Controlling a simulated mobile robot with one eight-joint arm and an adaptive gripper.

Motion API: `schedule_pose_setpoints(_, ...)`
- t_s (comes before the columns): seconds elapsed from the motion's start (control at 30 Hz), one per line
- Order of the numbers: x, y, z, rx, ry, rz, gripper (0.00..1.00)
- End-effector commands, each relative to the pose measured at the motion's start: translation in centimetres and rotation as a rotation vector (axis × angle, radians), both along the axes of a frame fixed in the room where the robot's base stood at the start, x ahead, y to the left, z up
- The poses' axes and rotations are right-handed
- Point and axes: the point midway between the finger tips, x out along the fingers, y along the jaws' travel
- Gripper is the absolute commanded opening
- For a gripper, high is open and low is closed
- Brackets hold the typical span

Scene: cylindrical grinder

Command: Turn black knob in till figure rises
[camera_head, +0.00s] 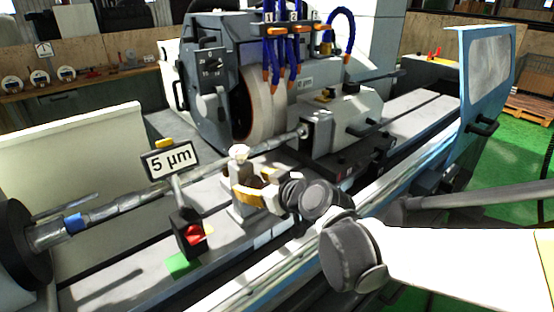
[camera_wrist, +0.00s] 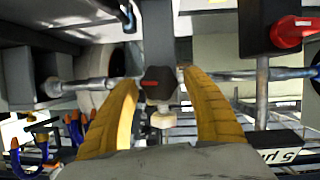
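The black knob (camera_wrist: 158,82) has a red mark on its face and sits at the centre of the wrist view. The two curved yellow fingers of my gripper (camera_wrist: 160,78) stand on either side of it, with narrow gaps that look open; contact is hard to judge. In the head view my gripper (camera_head: 254,188) is at the pale steady-rest post (camera_head: 240,212), and the knob is not clearly visible there. The figure on the white sign (camera_head: 170,159) reads "5 µm". The sign shows upside down, partly cut off, in the wrist view (camera_wrist: 282,155).
A long shaft (camera_head: 130,203) runs behind the post towards the grinding wheel (camera_head: 262,105). A dark box with a red lever (camera_head: 194,235) stands left of my gripper. Blue hoses (camera_head: 290,62) hang above the wheel. A blue-framed guard (camera_head: 487,85) stands right.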

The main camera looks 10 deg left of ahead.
Motion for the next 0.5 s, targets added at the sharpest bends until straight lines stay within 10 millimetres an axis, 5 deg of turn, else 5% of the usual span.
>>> schedule_pose_setpoints(0.03, -0.01, -0.01, 0.0, 0.0, 0.0, 0.0, 0.39)
schedule_pose_setpoints(0.13, -0.01, -0.02, 0.0, 0.0, 0.0, 0.0, 0.09)
schedule_pose_setpoints(0.5, 0.05, -0.08, 0.02, 0.033, 0.039, 0.0, 0.09)
